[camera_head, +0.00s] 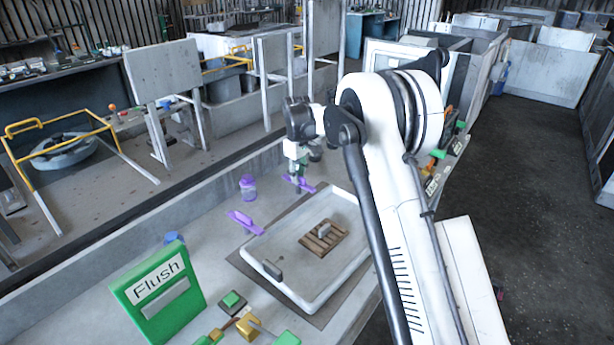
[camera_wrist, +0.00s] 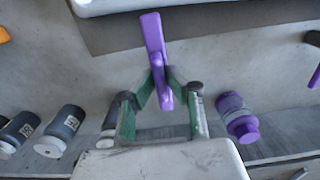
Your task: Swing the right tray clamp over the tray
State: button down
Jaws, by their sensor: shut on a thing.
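The white tray (camera_head: 350,272) lies on a dark mat on the bench, and its rim shows at the top of the wrist view (camera_wrist: 110,5). The right tray clamp (camera_head: 306,188) is purple and sits by the tray's far edge. My gripper (camera_head: 297,176) is down at this clamp. In the wrist view my gripper (camera_wrist: 161,78) has its green-padded fingers shut on the purple clamp (camera_wrist: 153,35). The clamp's long end points towards the tray and appears just short of its rim. The other purple clamp (camera_head: 245,222) stands by the tray's left far side.
A purple-capped bottle (camera_head: 248,187) stands behind the clamps, and also shows right of my gripper (camera_wrist: 238,115). Several dark bottles (camera_wrist: 66,122) stand on the left in the wrist view. A wooden rack (camera_head: 324,236) lies in the tray. A green Flush panel (camera_head: 158,292) stands front left.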

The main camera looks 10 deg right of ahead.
jog(key=c, duration=1.8)
grip_release()
jog(key=shift+r, duration=0.1)
notch_tip(320, 180, up, 12)
jog(key=shift+f, duration=0.1)
